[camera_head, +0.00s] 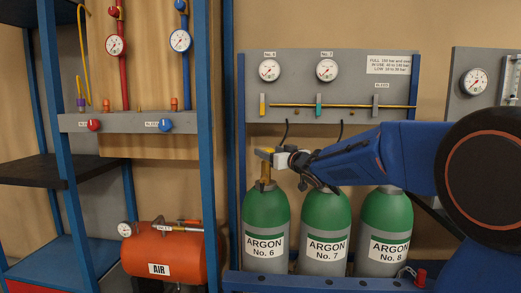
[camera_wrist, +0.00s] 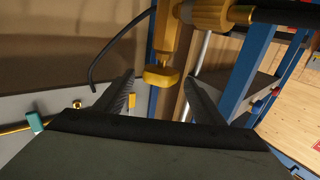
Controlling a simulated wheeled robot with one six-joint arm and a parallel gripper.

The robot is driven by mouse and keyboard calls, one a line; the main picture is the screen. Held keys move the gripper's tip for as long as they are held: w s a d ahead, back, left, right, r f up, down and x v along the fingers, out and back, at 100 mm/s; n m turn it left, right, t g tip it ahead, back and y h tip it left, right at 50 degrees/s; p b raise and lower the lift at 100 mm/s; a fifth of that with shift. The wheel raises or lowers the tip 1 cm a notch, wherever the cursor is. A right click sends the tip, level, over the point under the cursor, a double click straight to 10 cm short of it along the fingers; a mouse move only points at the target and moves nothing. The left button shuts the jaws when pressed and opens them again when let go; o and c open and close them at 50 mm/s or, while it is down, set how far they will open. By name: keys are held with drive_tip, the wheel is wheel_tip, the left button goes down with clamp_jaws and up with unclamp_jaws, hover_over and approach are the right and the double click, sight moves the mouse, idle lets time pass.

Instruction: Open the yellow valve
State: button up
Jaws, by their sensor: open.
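The brass-yellow valve (camera_head: 265,173) stands on top of the green and grey argon cylinder No. 6 (camera_head: 265,215) in the head view. In the wrist view, a yellow valve part (camera_wrist: 168,38) hangs down to a rounded end between the dark fingers, with a visible gap on each side. My gripper (camera_head: 272,155) is at the top of this valve, reaching in from the right and partly hiding it. Its fingers (camera_wrist: 159,82) are open around the rounded end. A yellow lever (camera_head: 262,105) also stands upright on the grey panel above cylinder No. 6.
Argon cylinders No. 7 (camera_head: 326,222) and No. 8 (camera_head: 386,222) stand to the right, below my arm. The grey panel (camera_head: 345,62) carries gauges, a teal lever (camera_head: 319,105) and a yellow pipe. A blue post (camera_head: 207,140) stands left. A black hose (camera_wrist: 118,42) curves near the fingers.

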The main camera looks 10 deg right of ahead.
drive_tip(key=x, duration=0.7)
drive_tip(key=shift+w, duration=0.2)
drive_tip(key=shift+c, duration=0.7)
drive_tip(key=c, duration=0.9)
